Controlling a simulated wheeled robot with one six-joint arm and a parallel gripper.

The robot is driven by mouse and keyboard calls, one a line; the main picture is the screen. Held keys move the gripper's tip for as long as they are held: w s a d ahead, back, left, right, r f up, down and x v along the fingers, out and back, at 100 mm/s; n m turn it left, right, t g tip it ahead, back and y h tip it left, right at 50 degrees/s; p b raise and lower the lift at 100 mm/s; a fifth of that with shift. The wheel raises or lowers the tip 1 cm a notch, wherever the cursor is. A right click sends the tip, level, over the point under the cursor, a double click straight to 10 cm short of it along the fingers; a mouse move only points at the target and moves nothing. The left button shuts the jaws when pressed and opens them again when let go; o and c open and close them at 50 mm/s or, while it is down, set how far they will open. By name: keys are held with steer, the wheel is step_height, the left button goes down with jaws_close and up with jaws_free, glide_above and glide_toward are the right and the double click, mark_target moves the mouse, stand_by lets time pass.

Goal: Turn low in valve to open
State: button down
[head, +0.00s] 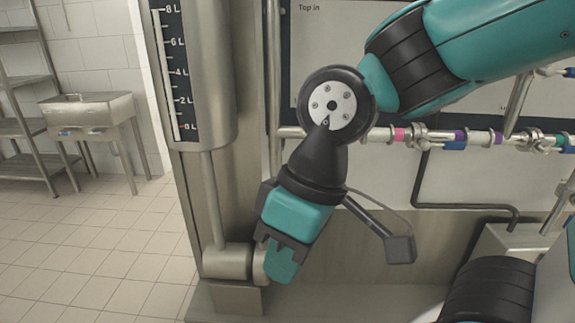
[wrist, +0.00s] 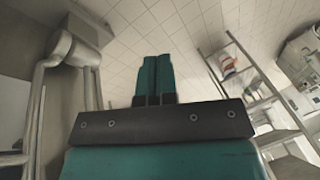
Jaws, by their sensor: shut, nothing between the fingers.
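My gripper (head: 279,266) is shut and empty, pointing down at the lower middle of the head view. Its teal fingers overlap the right end of a grey horizontal cylinder on the pipework in the picture; I cannot tell whether they touch. In the wrist view the closed fingers (wrist: 155,78) point toward the tiled floor, with no valve between them. On the steel pipe to the right are small fittings with coloured bands and handles, one pink and blue (head: 399,135), one purple and blue (head: 456,141). No readable label marks the low in valve, so I cannot tell which it is.
A level gauge (head: 178,70) on a steel tank stands left of my arm. A panel labelled "Top in" (head: 310,50) is behind it. A steel sink (head: 95,108) and shelving (head: 28,120) stand far left. Open tiled floor (head: 90,250) lies at left.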

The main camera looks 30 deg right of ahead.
steer(key=w+d+f+m+t+h+p, duration=0.15)
steer(key=w+d+m+h, duration=0.3)
steer(key=w, duration=0.65)
steer(key=w+d+f+m+h+p, duration=0.1)
steer(key=w+d+m+h+p, duration=0.4)
steer(key=w, duration=0.6)
steer(key=w+d+f+m+t+h+p, duration=0.1)
steer(key=w+d+f+m, duration=0.15)
steer(key=w+d, duration=0.7)
steer(key=w+d+f+p, duration=0.2)
steer(key=d+f, duration=0.4)
steer(key=d, duration=0.1)
steer(key=shift+w+d+f+m+g+h, duration=0.2)
steer(key=shift+w+f+m+g+h, duration=0.15)
steer(key=shift+f+m+h, duration=0.1)
steer(key=shift+d, duration=0.1)
steer(key=shift+s+d+h, duration=0.1)
steer(key=shift+s+h, duration=0.05)
steer(key=shift+h, duration=0.15)
